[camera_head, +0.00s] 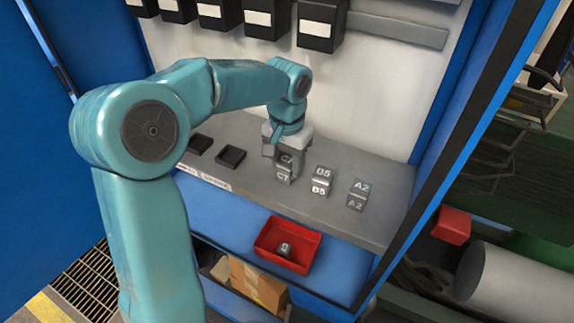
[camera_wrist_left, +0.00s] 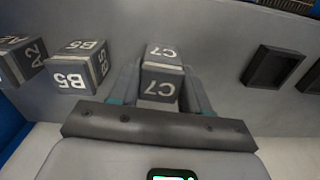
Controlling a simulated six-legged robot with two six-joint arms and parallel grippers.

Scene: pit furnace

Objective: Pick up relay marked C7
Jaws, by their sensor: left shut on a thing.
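The relay marked C7 (camera_head: 284,172) is a small grey block with white lettering on the grey shelf, left of the B5 relay. In the left wrist view the C7 relay (camera_wrist_left: 161,85) sits between the two fingers, its lettering upside down. My left gripper (camera_head: 285,158) reaches down over it and is shut on it. The fingers cover its sides. I cannot tell whether it touches the shelf. My right gripper is not in view.
Relay B5 (camera_head: 321,181) and relay A2 (camera_head: 358,194) stand right of C7. Two empty black trays (camera_head: 231,157) lie to the left. A red bin (camera_head: 262,247) below holds one small block. Black boxes (camera_head: 322,26) hang on the back wall.

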